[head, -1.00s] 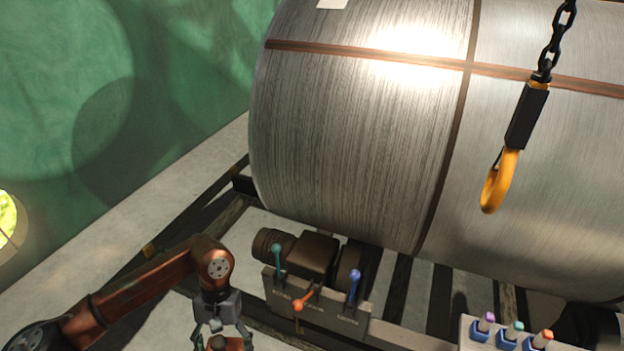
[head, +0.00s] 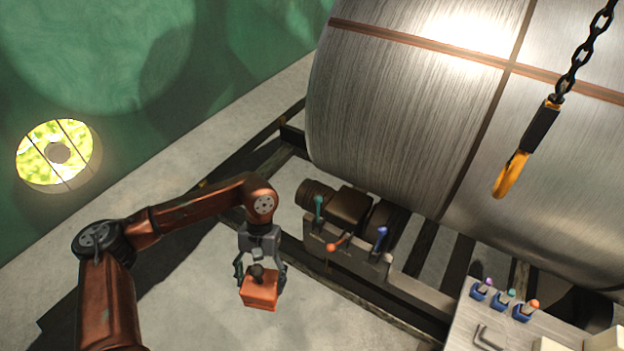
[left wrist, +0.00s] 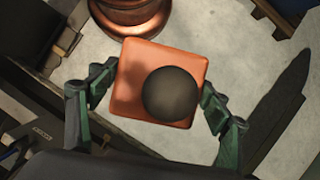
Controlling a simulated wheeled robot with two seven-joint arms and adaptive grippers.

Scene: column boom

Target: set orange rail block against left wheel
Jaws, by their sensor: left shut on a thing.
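An orange block (head: 259,291) with a dark round knob on top hangs in my left gripper (head: 260,270), above the pale floor. In the left wrist view the orange block (left wrist: 135,85) sits between the two fingers of my left gripper (left wrist: 158,100), which press on its sides. The dark knob (left wrist: 170,94) faces the camera. The left wheel is not clearly identifiable; a dark roller (head: 316,194) shows under the big metal drum (head: 410,110). My right gripper does not show.
A lever panel (head: 345,250) with teal, orange and blue levers stands on the rail frame, right of my left gripper. A yellow hook (head: 510,175) hangs on a chain at the right. A grey tray (head: 465,325) with several coloured-top items stands at lower right. Floor left of the frame is clear.

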